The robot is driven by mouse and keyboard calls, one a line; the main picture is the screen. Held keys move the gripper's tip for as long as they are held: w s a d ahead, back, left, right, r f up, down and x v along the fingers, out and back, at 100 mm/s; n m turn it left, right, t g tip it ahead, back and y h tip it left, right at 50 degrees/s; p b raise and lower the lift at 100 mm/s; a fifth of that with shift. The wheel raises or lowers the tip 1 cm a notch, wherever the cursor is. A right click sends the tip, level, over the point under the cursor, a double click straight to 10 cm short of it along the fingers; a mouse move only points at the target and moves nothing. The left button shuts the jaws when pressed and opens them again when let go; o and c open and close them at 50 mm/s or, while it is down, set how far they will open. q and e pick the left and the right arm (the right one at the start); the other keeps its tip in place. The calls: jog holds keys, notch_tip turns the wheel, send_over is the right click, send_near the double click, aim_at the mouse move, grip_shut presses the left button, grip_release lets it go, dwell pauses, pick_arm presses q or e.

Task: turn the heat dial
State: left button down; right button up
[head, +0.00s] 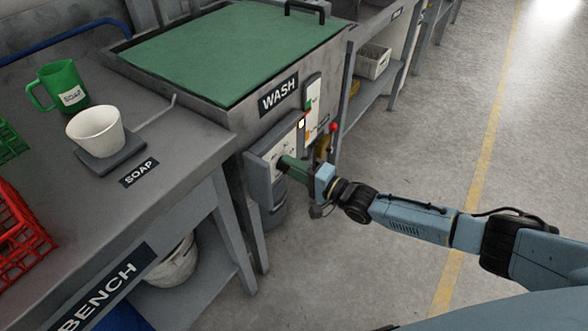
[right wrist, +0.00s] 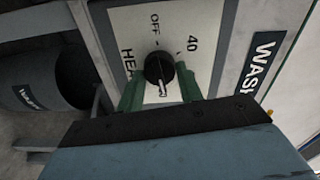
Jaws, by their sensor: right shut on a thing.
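The heat dial (right wrist: 157,68) is a round black knob on a pale panel (right wrist: 128,22) in the right wrist view. The marks OFF and 40 and part of the word HEAT show around it. A light pointer on the knob points down in that view, away from OFF and 40. My right gripper (right wrist: 159,84) is shut on the dial, with one green finger on each side. In the head view my right gripper (head: 286,164) reaches the panel on the front of the wash station and largely hides the dial. My left gripper is not in view.
The wash tank has a green lid (head: 230,45) and a WASH sign (head: 278,94). A red-knobbed lever (head: 333,128) stands right of the panel. The bench at left holds a white cup (head: 96,132), a green mug (head: 68,86) and a red crate (head: 20,235). The floor at right is clear.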

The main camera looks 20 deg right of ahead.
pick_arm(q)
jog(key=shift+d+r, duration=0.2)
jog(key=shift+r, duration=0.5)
pick_arm(e)
jog(key=shift+m, duration=0.9)
jog(key=o, duration=1)
jog(key=shift+s, duration=0.1)
pick_arm(q)
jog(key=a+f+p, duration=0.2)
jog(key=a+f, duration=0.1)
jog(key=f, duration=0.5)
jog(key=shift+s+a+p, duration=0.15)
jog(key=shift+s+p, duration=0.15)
jog(key=shift+p, duration=0.1)
pick_arm(e)
jog(key=v, duration=1.3)
jog(key=shift+d, duration=0.15)
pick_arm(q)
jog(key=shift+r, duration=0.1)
